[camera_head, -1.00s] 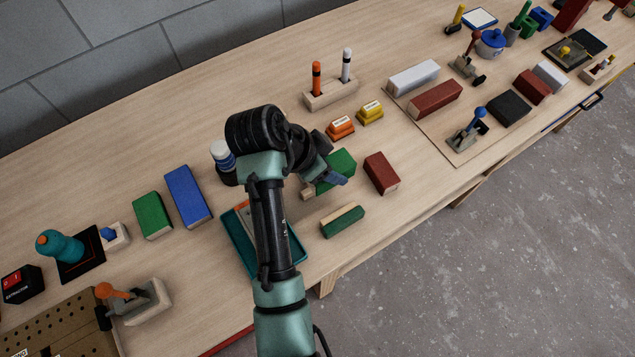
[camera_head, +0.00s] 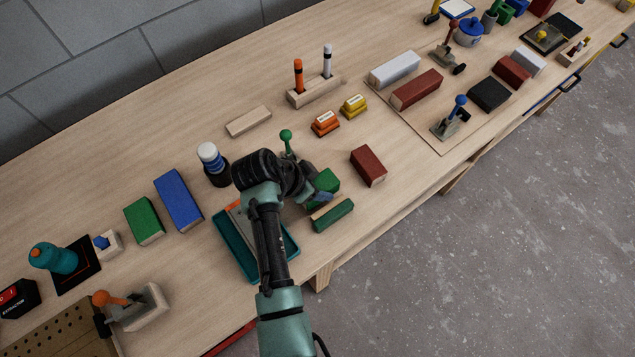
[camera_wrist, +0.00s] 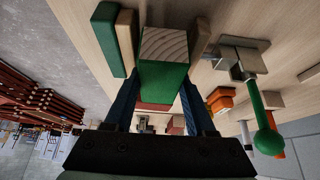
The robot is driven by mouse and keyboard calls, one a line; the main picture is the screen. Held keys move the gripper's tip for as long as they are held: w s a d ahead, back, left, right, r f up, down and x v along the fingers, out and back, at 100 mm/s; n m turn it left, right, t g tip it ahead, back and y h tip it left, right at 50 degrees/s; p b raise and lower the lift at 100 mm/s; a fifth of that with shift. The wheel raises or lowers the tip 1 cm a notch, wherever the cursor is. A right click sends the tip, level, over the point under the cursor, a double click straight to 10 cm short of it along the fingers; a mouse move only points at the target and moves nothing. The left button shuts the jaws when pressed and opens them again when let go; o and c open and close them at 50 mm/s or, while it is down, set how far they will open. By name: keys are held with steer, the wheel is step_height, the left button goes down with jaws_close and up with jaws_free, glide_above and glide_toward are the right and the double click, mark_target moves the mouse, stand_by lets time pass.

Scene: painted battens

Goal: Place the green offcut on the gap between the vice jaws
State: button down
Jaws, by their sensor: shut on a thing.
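The green offcut (camera_head: 325,184) is a green block with a bare wood end. My gripper (camera_wrist: 160,100) is shut on it, with one blue finger along each side in the wrist view, where the offcut (camera_wrist: 165,80) shows large. The vice's green jaw with a tan wood face (camera_head: 333,215) lies just in front of the offcut; this jaw shows to its left in the wrist view (camera_wrist: 109,38). Another tan jaw strip (camera_wrist: 200,36) shows to its right, by a grey body with a green-knobbed handle (camera_wrist: 264,125). The offcut appears over the gap between them; I cannot tell whether it touches.
A dark red block (camera_head: 368,166) stands right of the offcut. A teal tray (camera_head: 236,250) lies left of the vice. A plain wood batten (camera_head: 248,121), a pen holder (camera_head: 315,92) and orange and yellow blocks stand behind. The table's front edge is close.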

steer(key=shift+s+f+b, duration=0.15)
steer(key=shift+f+b, duration=0.35)
steer(key=shift+f, duration=0.05)
